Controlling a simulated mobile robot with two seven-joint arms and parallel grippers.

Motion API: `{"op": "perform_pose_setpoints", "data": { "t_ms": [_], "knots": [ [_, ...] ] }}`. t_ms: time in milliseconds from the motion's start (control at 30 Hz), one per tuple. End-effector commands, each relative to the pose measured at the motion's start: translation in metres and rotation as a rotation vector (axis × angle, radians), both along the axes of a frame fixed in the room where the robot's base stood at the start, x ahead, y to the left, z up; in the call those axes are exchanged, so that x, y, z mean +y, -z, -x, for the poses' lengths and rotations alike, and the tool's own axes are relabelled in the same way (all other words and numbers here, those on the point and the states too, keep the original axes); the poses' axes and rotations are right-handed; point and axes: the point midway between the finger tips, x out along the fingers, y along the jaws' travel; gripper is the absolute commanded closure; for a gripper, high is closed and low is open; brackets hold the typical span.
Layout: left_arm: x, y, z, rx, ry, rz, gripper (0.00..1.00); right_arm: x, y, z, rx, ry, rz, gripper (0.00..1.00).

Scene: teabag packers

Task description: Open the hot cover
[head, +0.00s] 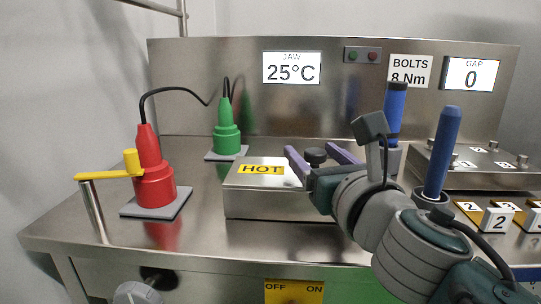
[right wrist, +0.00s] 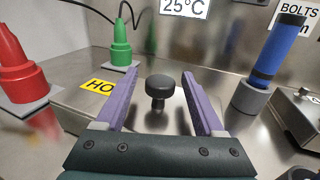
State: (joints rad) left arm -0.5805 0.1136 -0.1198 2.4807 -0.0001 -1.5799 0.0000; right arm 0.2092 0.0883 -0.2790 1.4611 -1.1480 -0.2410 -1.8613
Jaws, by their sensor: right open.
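The hot cover (head: 245,188) is a low metal box lid with a yellow HOT label, left of centre on the steel bench; it looks closed. Its black knob (head: 315,156) stands up from the top. My right gripper (head: 322,150) is open, with its purple fingers on either side of the knob. In the right wrist view the knob (right wrist: 160,90) sits between the spread fingers, apart from both. The HOT label (right wrist: 98,87) shows left of the fingers. My left gripper is not in view.
A red plug (head: 152,180) with a yellow lever and a green plug (head: 226,138) stand to the left. Blue-handled tools (head: 441,150) and numbered blocks (head: 498,220) are at the right. The panel display reads 25°C.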

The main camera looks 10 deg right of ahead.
Motion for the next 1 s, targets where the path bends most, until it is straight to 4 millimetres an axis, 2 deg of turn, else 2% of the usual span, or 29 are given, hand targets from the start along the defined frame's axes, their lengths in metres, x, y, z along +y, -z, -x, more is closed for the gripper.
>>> {"op": "perform_pose_setpoints", "data": {
  "t_ms": [200,800,1000],
  "knots": [
    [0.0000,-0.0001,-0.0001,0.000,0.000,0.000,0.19,-0.0001,-0.0001,-0.0002,0.000,0.000,-0.001,0.31],
    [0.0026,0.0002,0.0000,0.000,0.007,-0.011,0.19,-0.0002,-0.0001,0.0001,0.000,0.001,-0.001,0.98],
    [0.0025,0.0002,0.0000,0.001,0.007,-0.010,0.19,-0.0002,-0.0001,0.0001,0.000,0.001,0.000,1.00]
  ]
}}
